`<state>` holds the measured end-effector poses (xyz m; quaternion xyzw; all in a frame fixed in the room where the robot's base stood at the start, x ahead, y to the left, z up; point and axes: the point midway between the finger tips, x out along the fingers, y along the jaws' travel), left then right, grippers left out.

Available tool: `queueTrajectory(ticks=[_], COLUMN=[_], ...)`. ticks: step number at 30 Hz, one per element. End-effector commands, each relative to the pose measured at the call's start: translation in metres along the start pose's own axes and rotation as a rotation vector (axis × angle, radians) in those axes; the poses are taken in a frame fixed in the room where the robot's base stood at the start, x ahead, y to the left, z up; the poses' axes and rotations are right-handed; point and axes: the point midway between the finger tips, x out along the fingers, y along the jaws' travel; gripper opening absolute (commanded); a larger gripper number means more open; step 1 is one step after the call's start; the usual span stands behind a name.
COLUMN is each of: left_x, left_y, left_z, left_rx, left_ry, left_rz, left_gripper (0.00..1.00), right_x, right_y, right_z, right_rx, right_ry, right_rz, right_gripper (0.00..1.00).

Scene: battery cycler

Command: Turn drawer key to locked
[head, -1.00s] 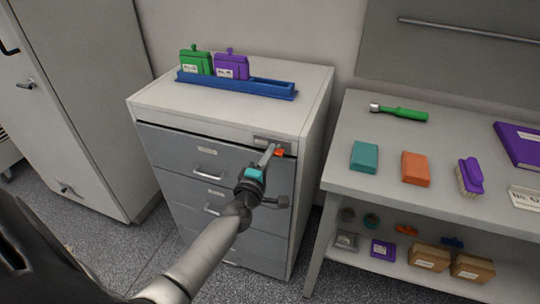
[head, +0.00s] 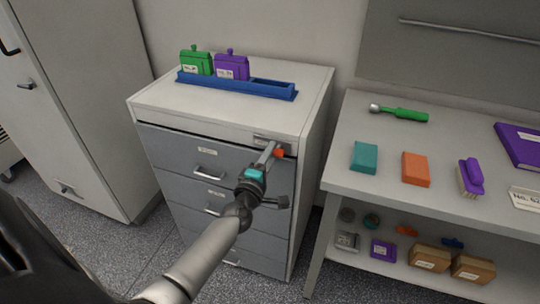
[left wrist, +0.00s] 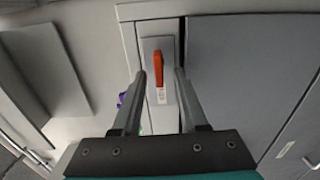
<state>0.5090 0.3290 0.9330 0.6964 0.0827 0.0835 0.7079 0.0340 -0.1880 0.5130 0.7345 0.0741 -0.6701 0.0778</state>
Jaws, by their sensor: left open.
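The orange drawer key (head: 279,153) sits in a light plate at the top right of the grey drawer cabinet (head: 170,150). Part of the key's plate is hidden behind the fingers in the head view. My right gripper is not in view.
A blue rack (head: 236,85) with a green and a purple block stands on the cabinet top. To the right is a bench (head: 425,130) with a green-handled tool (head: 400,114), blocks and a brush; boxes stand on its lower shelf. A tall cabinet (head: 85,100) stands left.

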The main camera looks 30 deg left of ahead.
Motion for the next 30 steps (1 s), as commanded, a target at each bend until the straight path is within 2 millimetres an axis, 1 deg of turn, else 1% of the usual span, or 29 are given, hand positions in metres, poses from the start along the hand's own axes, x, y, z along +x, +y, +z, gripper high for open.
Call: queueTrajectory(ticks=[4, 8, 15, 24, 30], left_x=[-0.004, -0.017, -0.058, -0.111, -0.138], left_y=[0.0, -0.001, 0.0, -0.001, -0.001], left_z=[0.0, 0.0, 0.0, 0.0, 0.0], left_rx=[0.001, 0.002, 0.0, 0.001, 0.001], left_ry=[0.0, -0.001, 0.0, 0.0, 0.0], left_rz=[-0.001, -0.002, -0.003, -0.003, -0.002], left_gripper=[0.42, 0.42, 0.42, 0.42, 0.42], right_x=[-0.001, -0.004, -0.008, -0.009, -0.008], right_y=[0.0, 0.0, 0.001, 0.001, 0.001], right_z=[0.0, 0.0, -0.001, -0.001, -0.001], right_rx=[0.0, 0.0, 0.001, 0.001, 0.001], right_ry=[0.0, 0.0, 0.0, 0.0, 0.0], right_rz=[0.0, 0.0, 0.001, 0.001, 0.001], right_gripper=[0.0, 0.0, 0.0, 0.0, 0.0])
